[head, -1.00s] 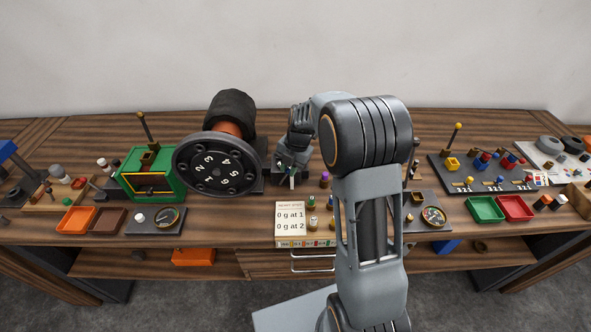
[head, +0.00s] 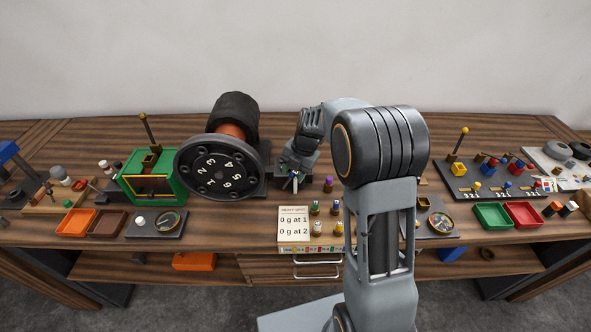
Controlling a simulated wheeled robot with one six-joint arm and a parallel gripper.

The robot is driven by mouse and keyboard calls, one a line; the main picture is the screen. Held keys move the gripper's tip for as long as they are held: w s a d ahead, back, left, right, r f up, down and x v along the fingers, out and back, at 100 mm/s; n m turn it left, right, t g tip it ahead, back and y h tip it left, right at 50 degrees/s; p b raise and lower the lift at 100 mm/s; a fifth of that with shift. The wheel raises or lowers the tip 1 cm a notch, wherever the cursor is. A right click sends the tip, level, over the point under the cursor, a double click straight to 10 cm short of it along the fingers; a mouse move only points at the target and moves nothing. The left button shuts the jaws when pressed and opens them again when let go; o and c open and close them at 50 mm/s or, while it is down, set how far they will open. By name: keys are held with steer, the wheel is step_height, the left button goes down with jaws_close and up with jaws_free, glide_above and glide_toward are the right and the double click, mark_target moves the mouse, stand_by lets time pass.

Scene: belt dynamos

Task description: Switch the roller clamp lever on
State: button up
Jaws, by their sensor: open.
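My gripper (head: 291,184) is open and points down over the table, just right of the large numbered black wheel (head: 216,171). Its fingers are small in the view, and I see nothing held between them. I cannot tell for sure which lever is the roller clamp lever. One upright lever with a yellow-brown knob (head: 146,127) stands at the green box (head: 151,178) on the left. Another upright lever with a yellow knob (head: 461,138) stands on the dark panel at the right. My gripper is apart from both. My forearm hides part of the table right of centre.
A card (head: 294,222) and several small coloured pegs stand at the front middle. Orange (head: 75,222), green (head: 492,216) and red (head: 524,214) trays lie near the front edge. Dial gauges (head: 168,221) sit on both sides. A dark motor (head: 234,111) stands behind the wheel.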

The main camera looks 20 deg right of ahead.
steer(key=b+v, duration=0.1)
steer(key=v, duration=1.2)
steer(key=shift+r, duration=0.4)
